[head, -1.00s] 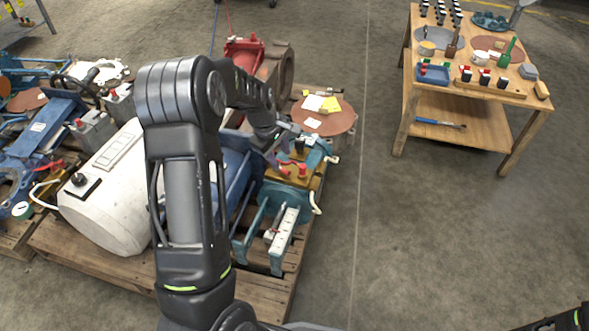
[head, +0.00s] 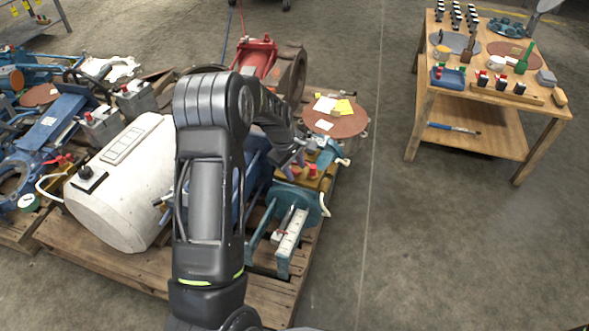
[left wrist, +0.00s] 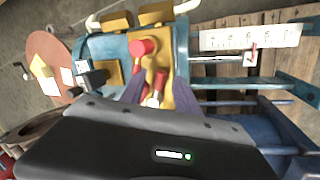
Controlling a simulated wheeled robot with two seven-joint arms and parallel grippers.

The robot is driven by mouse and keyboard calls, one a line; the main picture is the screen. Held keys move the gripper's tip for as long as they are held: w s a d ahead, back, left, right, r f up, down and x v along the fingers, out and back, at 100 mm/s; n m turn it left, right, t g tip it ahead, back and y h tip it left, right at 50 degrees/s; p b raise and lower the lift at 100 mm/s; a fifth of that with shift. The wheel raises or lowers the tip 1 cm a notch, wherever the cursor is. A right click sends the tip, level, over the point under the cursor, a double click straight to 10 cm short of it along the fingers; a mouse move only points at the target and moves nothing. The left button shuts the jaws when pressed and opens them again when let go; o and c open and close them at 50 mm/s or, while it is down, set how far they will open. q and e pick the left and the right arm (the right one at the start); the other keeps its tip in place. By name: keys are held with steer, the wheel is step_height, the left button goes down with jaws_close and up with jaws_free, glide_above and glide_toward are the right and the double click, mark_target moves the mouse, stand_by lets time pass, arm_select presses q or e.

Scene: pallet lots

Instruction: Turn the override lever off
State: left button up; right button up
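A teal machine (head: 315,199) with a yellow block (head: 326,182) stands at the pallet's right edge. In the left wrist view, the yellow block (left wrist: 180,98) carries a round red knob (left wrist: 143,47) and a red handle (left wrist: 158,82) with a pale part near its lower end. I cannot read a label that marks either as the override lever. My left gripper (head: 293,167) is over the block. In the wrist view its two fingers (left wrist: 160,92) are apart, one on each side of the red handle's lower end; I cannot tell if they touch it. My right gripper is out of view.
A white tank (head: 125,185), a red machine (head: 255,60) and a brown round disc (head: 338,120) with papers crowd around. A white scale strip (head: 291,232) is on the teal frame. A wooden table (head: 490,95) stands right; the floor between is clear.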

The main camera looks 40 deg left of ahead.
arm_select(q)
jaws_close()
